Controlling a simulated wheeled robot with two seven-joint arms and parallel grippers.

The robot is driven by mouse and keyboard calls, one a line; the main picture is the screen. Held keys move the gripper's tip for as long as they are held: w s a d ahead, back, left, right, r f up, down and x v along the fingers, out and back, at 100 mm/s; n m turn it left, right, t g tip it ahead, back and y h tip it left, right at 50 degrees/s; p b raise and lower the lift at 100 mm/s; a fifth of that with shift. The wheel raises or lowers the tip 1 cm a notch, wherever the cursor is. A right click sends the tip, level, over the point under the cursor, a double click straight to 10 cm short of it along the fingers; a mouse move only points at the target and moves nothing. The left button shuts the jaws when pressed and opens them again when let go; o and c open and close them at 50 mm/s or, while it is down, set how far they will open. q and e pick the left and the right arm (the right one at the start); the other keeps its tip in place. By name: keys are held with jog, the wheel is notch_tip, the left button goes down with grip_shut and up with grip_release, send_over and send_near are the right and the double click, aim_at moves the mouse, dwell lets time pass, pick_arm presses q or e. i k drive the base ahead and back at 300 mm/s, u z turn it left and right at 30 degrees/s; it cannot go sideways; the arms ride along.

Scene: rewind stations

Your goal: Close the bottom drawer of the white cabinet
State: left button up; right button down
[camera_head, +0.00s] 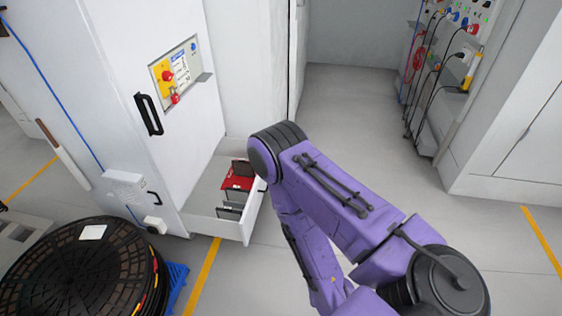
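The white cabinet (150,60) stands at the left of the head view, with a black handle (149,114) on its upper door. Its bottom drawer (215,226) is pulled out to the right, low near the floor. A red item (238,178) and dark upright plates lie inside the drawer. My purple arm comes in from the lower right; its bent joint overlaps the drawer's far right corner in the picture and hides part of it. Whether the arm touches the drawer, I cannot tell. Neither of my grippers shows in this view.
A panel with hanging cables (436,70) and a white cabinet (520,125) stand at right. The grey floor (350,110) between is clear.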

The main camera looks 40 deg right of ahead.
aim_at(198, 213)
jog(key=z, duration=0.55)
jog(key=i, duration=0.5)
jog(key=z, duration=0.55)
jog(key=i, duration=1.1)
jog(key=u, duration=0.15)
